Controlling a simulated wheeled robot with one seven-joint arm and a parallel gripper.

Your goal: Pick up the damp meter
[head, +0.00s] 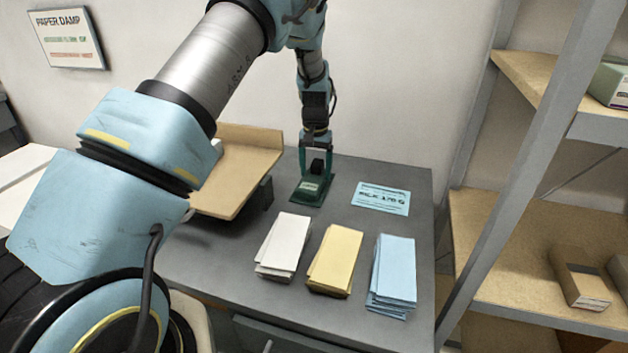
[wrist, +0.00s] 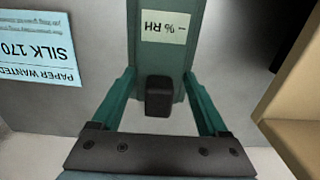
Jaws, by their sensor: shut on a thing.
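The damp meter (head: 311,188) is a dark green instrument with a pale label and a black block on it. It is at the back of the grey desk, and I cannot tell whether its base touches the top. My gripper (head: 316,163) is above it, pointing down, shut on the meter. In the wrist view the meter (wrist: 176,60) shows its "% RH" label. The two teal fingers of my gripper (wrist: 160,74) reach its sides, with the black block between them. The exact contact is partly hidden.
White (head: 283,244), yellow (head: 335,258) and blue (head: 392,270) paper stacks lie in front on the grey desk (head: 340,225). A blue "SILK 170" card (head: 382,198) lies right of the meter. A tan board (head: 240,165) is at left, a shelf unit (head: 510,230) at right.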

